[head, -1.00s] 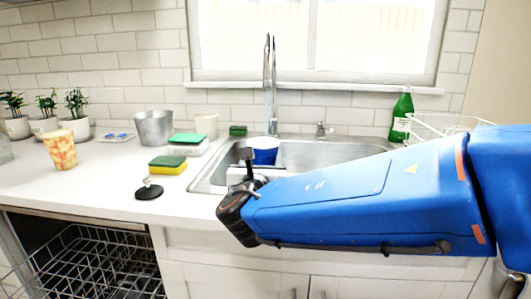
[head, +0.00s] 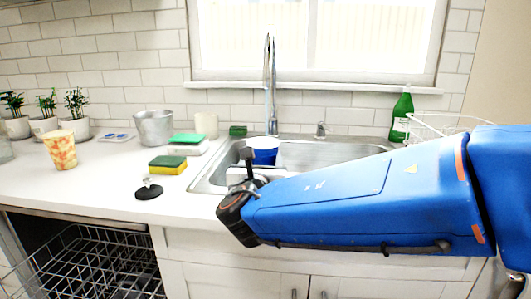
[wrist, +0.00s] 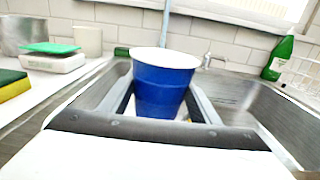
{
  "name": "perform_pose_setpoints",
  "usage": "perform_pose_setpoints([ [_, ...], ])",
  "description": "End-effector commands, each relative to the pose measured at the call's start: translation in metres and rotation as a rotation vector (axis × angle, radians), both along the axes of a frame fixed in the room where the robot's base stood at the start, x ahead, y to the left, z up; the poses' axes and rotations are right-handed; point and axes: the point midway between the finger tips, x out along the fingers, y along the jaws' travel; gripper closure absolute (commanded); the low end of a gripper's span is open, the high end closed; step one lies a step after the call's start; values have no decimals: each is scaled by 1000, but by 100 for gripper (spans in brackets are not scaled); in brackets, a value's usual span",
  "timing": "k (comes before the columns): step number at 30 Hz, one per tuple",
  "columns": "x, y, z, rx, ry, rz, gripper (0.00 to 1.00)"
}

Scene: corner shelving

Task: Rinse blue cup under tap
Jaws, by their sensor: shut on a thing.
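The blue cup (wrist: 163,88) is upright with a white rim, between the two fingers of my gripper (wrist: 165,108) in the wrist view. My gripper is shut on it. In the head view the cup (head: 264,157) shows over the sink (head: 310,153), partly behind my arm, which hides most of my gripper. The tap (head: 270,85) rises behind the cup. A thin pale bluish stream runs down beside the tap's neck towards the cup. Whether water is in the cup cannot be seen.
A yellow-green sponge (head: 167,165), a black sink stopper (head: 149,190), a metal pot (head: 154,128) and a patterned cup (head: 60,149) stand on the left counter. A green bottle (head: 401,115) and a wire rack (head: 440,125) are at the right. An open dishwasher rack (head: 90,265) is below left.

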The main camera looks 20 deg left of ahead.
Motion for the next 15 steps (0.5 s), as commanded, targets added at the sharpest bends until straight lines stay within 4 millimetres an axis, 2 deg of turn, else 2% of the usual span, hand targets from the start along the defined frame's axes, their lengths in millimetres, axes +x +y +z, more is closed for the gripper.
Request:
perform_pose_setpoints([
  [5,-1,0,1,1,-1,0,64],
  [15,-20,-5,17,2,0,1,64],
])
